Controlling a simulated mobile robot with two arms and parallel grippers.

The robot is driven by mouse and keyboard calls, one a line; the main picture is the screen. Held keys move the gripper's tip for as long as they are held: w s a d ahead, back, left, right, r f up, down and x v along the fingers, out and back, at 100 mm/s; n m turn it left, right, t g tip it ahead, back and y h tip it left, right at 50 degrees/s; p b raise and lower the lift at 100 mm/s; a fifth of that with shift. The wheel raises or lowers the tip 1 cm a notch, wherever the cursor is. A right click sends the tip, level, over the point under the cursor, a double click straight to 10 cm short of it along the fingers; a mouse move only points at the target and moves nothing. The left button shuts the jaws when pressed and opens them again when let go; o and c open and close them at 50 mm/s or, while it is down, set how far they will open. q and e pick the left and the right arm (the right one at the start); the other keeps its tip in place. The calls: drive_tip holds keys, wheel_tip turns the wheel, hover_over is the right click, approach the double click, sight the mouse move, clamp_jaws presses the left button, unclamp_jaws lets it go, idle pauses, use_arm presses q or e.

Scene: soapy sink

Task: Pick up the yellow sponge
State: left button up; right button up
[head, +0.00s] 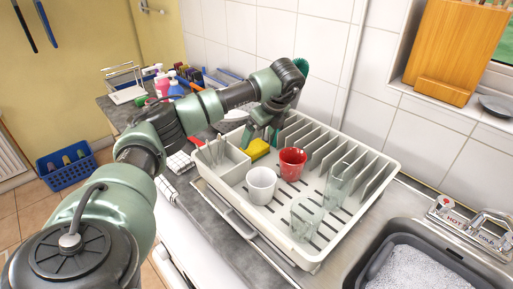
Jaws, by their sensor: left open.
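The yellow sponge (257,149) lies at the far end of the white dish rack (303,257), near its small side compartment. My left gripper (261,137) comes down from above with its fingers open, just over the sponge. Part of the sponge's upper edge is hidden behind the fingers. I cannot tell whether the fingers touch it. My right gripper is not in view.
A red cup (292,164), a white cup (261,186) and clear glasses (306,217) stand in the rack near the sponge. Rack dividers (335,150) rise on the right. A sink with suds (415,270) is at lower right. Bottles (162,84) stand behind my arm.

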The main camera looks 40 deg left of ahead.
use_arm(q)
drive_tip(key=p+x, duration=0.1)
drive_tip(key=x, duration=0.2)
drive_tip(key=shift+s+f+p, duration=0.15)
drive_tip(key=shift+f+p, duration=0.2)
drive_tip(key=shift+a+f, duration=0.25)
drive_tip(key=shift+f, duration=0.3)
drive_tip(key=c, duration=1.1)
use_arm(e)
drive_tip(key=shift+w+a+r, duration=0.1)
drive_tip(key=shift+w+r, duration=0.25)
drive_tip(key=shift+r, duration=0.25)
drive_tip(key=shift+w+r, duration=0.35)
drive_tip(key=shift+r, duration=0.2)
use_arm(q)
drive_tip(key=shift+r, duration=0.15)
drive_tip(key=shift+r, duration=0.55)
wheel_tip(320, 180, up, 12)
drive_tip(key=b, duration=0.3)
wheel_tip(320, 180, up, 7)
hover_over(254, 145)
drive_tip(key=d, duration=0.1)
drive_tip(key=shift+s+f+p, duration=0.1)
drive_tip(key=shift+s+p, duration=0.05)
drive_tip(key=shift+p, duration=0.3)
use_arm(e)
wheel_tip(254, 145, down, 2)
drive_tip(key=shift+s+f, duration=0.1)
